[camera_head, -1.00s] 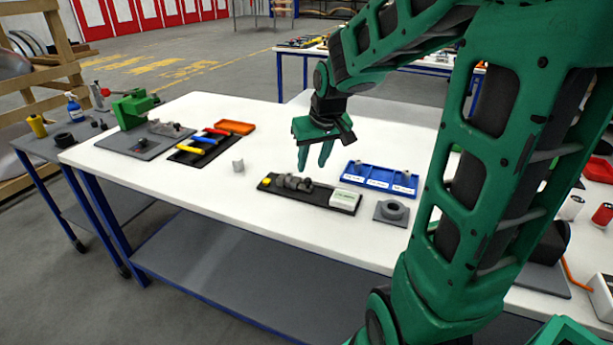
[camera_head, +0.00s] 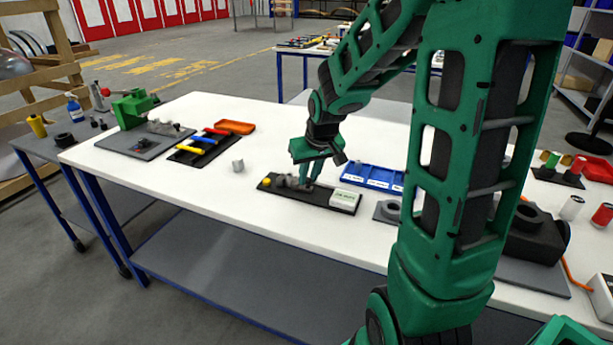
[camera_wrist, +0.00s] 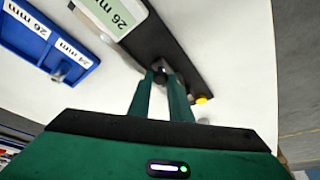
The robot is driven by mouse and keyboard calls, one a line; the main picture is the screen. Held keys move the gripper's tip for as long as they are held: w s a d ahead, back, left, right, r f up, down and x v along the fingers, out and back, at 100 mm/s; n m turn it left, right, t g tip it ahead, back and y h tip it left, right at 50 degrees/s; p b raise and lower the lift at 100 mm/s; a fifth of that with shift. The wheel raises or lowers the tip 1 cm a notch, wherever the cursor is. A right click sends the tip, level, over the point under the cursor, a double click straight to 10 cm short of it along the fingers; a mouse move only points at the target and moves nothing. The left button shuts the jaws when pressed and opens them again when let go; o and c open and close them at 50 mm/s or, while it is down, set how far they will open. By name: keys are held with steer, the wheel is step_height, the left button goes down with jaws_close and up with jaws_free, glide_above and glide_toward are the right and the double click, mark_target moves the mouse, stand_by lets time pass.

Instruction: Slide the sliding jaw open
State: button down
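A black board (camera_head: 318,197) lies on the white table with a grey jaw piece (camera_head: 291,182) on it. The board has a yellow knob (camera_head: 267,182) at its left end and a white label block (camera_head: 343,199) at its right end. In the wrist view the board (camera_wrist: 168,45), yellow knob (camera_wrist: 202,100) and a 26 mm label (camera_wrist: 112,14) show. My gripper (camera_head: 311,180) points down at the right side of the grey piece. In the wrist view its fingertips (camera_wrist: 162,76) stand apart on either side of a small dark part. The fingers partly hide the jaw; contact is unclear.
A blue labelled tray (camera_head: 374,177) lies behind and right of the board. A grey ring block (camera_head: 390,210) is to its right. A small grey cylinder (camera_head: 238,165) stands to the left. The table front between them is clear.

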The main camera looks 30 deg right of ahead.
steer(key=shift+s+d, duration=0.6)
steer(key=shift+s, duration=0.25)
steer(key=shift+s+d, duration=0.15)
steer(key=shift+s, duration=0.15)
steer(key=c, duration=1.6)
jaws_free()
steer(key=shift+s, duration=0.1)
steer(key=shift+c, duration=0.2)
steer(key=shift+r, duration=0.15)
steer(key=d+v, duration=0.1)
steer(key=v, duration=0.9)
steer(key=shift+a+r, duration=0.2)
steer(key=shift+a, duration=0.3)
steer(key=s+f+m+g, duration=0.2)
steer(key=s, duration=1)
steer(key=s+a+f+m+g+y, duration=0.1)
steer(key=s+f+m+g, duration=0.1)
steer(key=s, duration=1)
steer(key=shift+f+g, duration=0.3)
steer(key=shift+f, duration=0.4)
